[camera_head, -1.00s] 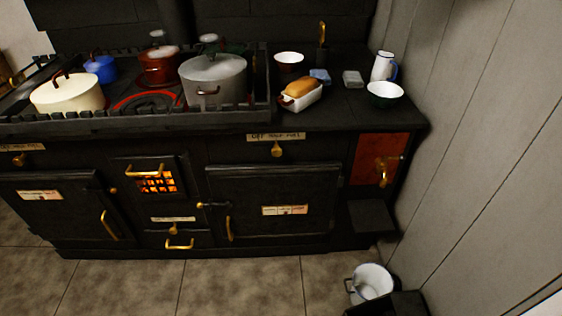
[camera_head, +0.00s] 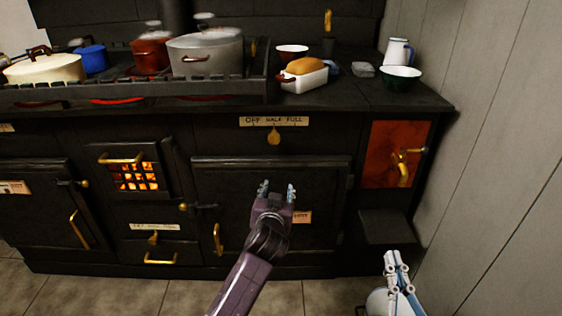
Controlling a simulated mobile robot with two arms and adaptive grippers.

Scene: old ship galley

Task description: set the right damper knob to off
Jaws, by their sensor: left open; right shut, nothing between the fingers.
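The right damper knob (camera_head: 273,138) is a small brass teardrop on the black stove front. Its narrow end points up, roughly at the middle word of the label plate (camera_head: 273,121), which reads OFF, HALF, FULL from left to right. My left gripper (camera_head: 277,187) is open and empty in front of the right oven door, below the knob and apart from it. My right gripper (camera_head: 391,256) is shut and empty at the lower right, in front of the white bucket, away from the knob.
Pots, a bread tin (camera_head: 304,75) and bowls stand on the stove top above. A brass tap (camera_head: 403,170) sticks out at the right, above a small dark shelf (camera_head: 386,227). A white bucket (camera_head: 377,304) stands on the floor. The oven door has a brass handle (camera_head: 217,239).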

